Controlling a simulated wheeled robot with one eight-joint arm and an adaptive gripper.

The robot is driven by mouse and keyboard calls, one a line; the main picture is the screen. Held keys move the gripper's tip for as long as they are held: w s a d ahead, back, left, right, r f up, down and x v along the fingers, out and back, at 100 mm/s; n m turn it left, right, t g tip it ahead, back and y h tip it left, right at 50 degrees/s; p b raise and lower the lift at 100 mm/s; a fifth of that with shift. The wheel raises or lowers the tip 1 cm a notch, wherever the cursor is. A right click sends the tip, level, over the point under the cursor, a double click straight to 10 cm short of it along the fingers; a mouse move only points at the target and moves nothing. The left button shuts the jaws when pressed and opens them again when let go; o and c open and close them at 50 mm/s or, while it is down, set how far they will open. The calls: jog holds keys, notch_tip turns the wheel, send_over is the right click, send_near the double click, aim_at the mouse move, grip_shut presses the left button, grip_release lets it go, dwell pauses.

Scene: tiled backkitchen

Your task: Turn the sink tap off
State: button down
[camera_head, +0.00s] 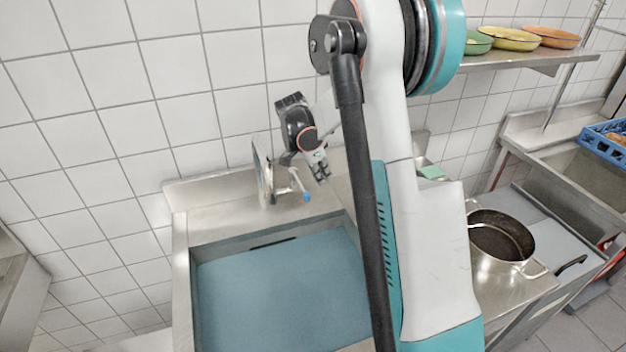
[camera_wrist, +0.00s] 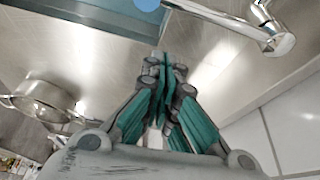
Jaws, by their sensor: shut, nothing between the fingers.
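The sink tap (camera_head: 265,178) stands at the back edge of the steel sink, a chrome body with a thin lever ending in a blue tip (camera_head: 306,196). In the wrist view the chrome tap (camera_wrist: 268,28) is at the upper right, and a round blue piece (camera_wrist: 147,4) shows at the top edge, probably that tip. My gripper (camera_head: 320,170) is just right of the lever, above the sink's back ledge. In the wrist view its fingers (camera_wrist: 165,68) are shut together and empty. They look apart from the tap, though the exact gap is unclear.
The sink basin (camera_head: 275,290) has a blue-grey inside. My arm hides its right side. A steel pot (camera_head: 500,238) stands on the counter at right, also in the wrist view (camera_wrist: 45,98). A green sponge (camera_head: 432,172) lies behind. A shelf (camera_head: 520,57) holds several bowls. The tiled wall is close behind.

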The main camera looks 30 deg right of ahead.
jog(key=p+v, duration=0.1)
jog(key=v, duration=0.9)
jog(key=shift+p, duration=0.35)
jog(key=shift+w, duration=0.1)
jog(key=s+a+r+n+t+y+b, duration=0.1)
jog(key=s+a+r+n+t+b, duration=0.1)
jog(key=s+a+n, duration=0.35)
jog(key=s+a+r+n+t+b, duration=0.2)
jog(key=s+a+n+b, duration=0.15)
jog(key=s+a, duration=0.3)
jog(key=s+a+f+n+t+y+b, duration=0.1)
jog(key=s+a+f+n+t+b, duration=0.1)
jog(key=s+a+n, duration=0.3)
jog(key=s+a+f+n+t+y+b, duration=0.1)
jog(key=s+a+f+n+y+b, duration=0.1)
jog(key=s+a+f+n, duration=0.3)
jog(key=s, duration=0.3)
jog(key=shift+s+n+t, duration=0.25)
jog(key=shift+n+t, duration=0.15)
